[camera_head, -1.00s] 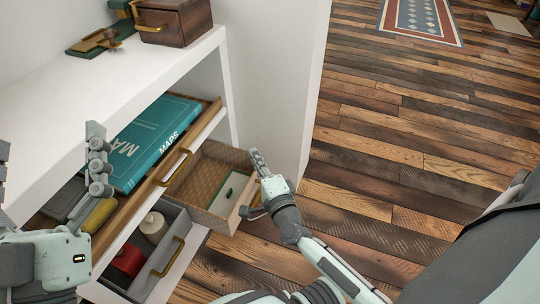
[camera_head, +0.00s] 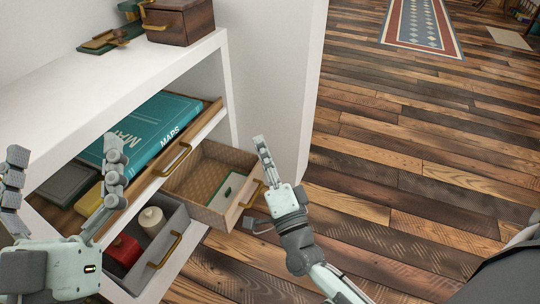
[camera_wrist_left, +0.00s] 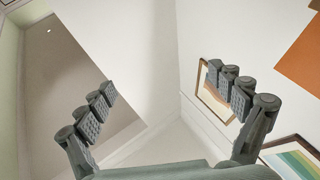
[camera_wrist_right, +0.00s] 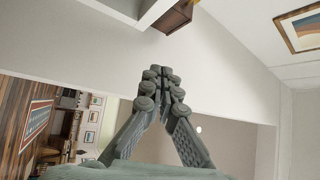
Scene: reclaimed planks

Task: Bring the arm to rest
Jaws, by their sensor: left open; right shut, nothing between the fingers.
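My left gripper (camera_head: 62,192) is at the lower left of the head view, its fingers spread and pointing up, with nothing between them. Its open fingers also show in the left wrist view (camera_wrist_left: 168,112), with walls and framed pictures beyond. My right gripper (camera_head: 263,150) is right of the drawers in the head view, pointing up with its fingers together. In the right wrist view (camera_wrist_right: 160,75) its fingertips meet and hold nothing. It appears in front of the white cabinet side; the exact gap cannot be told.
A white cabinet (camera_head: 120,88) has open drawers: one with a teal book (camera_head: 152,138), one with a white and green item (camera_head: 232,187), one with a red box (camera_head: 124,251) and white bottle (camera_head: 152,220). A wooden box (camera_head: 180,22) stands on top.

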